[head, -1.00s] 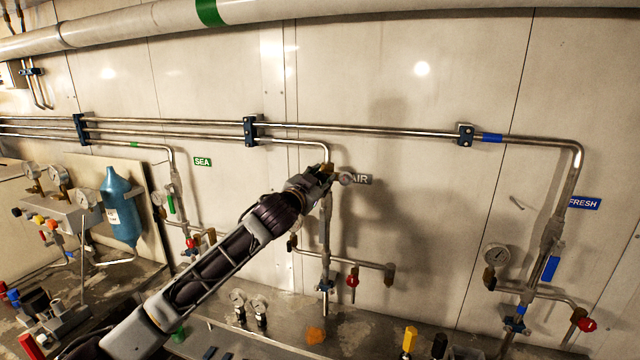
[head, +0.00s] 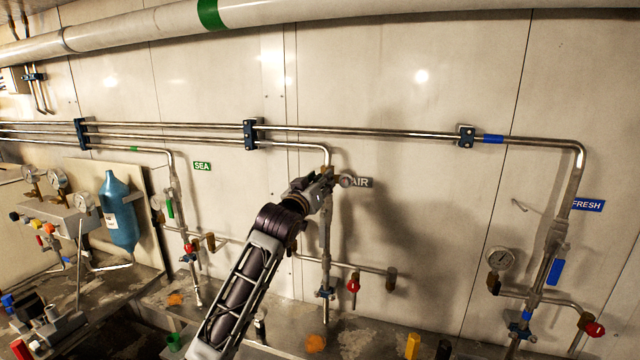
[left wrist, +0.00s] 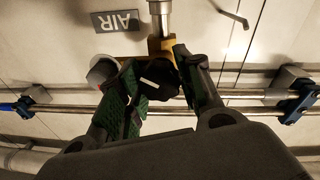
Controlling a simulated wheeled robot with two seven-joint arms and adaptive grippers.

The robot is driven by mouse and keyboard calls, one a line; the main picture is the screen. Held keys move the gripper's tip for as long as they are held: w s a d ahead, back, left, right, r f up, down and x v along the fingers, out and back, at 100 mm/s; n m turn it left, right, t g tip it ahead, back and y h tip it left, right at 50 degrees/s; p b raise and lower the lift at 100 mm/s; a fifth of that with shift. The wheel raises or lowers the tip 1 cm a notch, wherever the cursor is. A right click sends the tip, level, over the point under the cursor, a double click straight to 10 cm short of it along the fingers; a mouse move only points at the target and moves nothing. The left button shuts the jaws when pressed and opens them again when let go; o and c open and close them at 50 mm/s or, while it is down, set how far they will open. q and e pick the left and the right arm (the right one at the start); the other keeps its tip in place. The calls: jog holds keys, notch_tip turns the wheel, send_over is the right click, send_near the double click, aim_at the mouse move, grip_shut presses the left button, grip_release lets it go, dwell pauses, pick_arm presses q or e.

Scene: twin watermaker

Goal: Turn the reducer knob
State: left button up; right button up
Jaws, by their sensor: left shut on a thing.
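The reducer knob (left wrist: 158,80) is a dark round knob with a white mark, on a brass body (left wrist: 130,46) in the AIR pipe line. In the left wrist view it sits between the green-padded fingers of my left gripper (left wrist: 155,88), which is shut on it. In the head view my left gripper (head: 318,185) is at the top of the AIR pipe, beside the AIR label (head: 360,182), and hides the knob. The AIR label also shows upside down in the left wrist view (left wrist: 115,20). My right gripper is not in view.
Steel pipes (head: 380,131) run along the wall above. Below my gripper the AIR branch carries a red valve handle (head: 353,286). The SEA line (head: 172,190) is to the left and the FRESH line (head: 570,190) to the right. A blue bottle (head: 120,215) stands far left.

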pick_arm(q)
jog(key=shift+n, duration=0.7)
jog(key=o, duration=0.8)
jog(key=shift+s, duration=0.15)
jog(key=shift+v, duration=5.85)
jog(key=shift+f, duration=0.1)
